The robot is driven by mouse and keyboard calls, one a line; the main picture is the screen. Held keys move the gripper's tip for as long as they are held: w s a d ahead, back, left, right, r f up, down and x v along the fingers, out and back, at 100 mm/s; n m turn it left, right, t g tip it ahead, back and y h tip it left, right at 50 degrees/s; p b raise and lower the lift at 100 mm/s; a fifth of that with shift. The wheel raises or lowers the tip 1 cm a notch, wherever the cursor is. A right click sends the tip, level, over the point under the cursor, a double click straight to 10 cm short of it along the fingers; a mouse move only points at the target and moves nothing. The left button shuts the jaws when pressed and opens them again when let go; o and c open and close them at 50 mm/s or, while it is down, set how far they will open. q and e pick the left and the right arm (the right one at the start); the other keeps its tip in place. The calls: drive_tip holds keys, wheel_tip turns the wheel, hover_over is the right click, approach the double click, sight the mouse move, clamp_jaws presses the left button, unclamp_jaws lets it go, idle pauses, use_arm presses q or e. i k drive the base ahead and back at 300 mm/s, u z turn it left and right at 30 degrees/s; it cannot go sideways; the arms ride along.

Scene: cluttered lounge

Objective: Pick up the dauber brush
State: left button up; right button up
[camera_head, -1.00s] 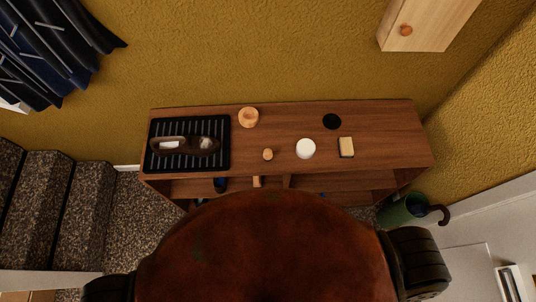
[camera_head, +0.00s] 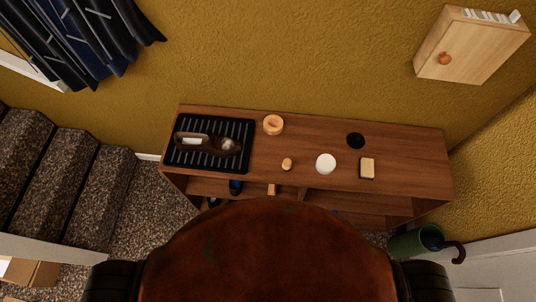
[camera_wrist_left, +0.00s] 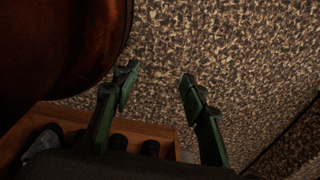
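A wooden bench (camera_head: 300,192) stands against the yellow wall. A small light-wood piece (camera_head: 287,164), possibly the dauber brush, sits mid-bench; it is too small to be sure. A pale block (camera_head: 367,168), perhaps another brush, lies to its right. A round wooden container (camera_head: 273,125) is behind it and a white disc (camera_head: 326,163) beside it. My left gripper (camera_wrist_left: 157,77) is open and empty over speckled carpet in the left wrist view. Neither gripper shows in the head view.
A black ribbed tray (camera_head: 180,157) holding a brown shoe (camera_head: 222,144) is on the bench's left. A black disc (camera_head: 355,141) lies behind. A wall cabinet (camera_head: 470,45) hangs upper right. Carpeted stairs (camera_head: 95,180) are left, a green bin (camera_head: 410,241) right. Shoes (camera_wrist_left: 118,142) show near the wrist.

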sight(287, 163)
drive_tip(key=k, duration=0.5)
drive_tip(key=u, duration=1.55)
drive_tip(key=i, duration=1.25)
drive_tip(key=z, duration=1.9)
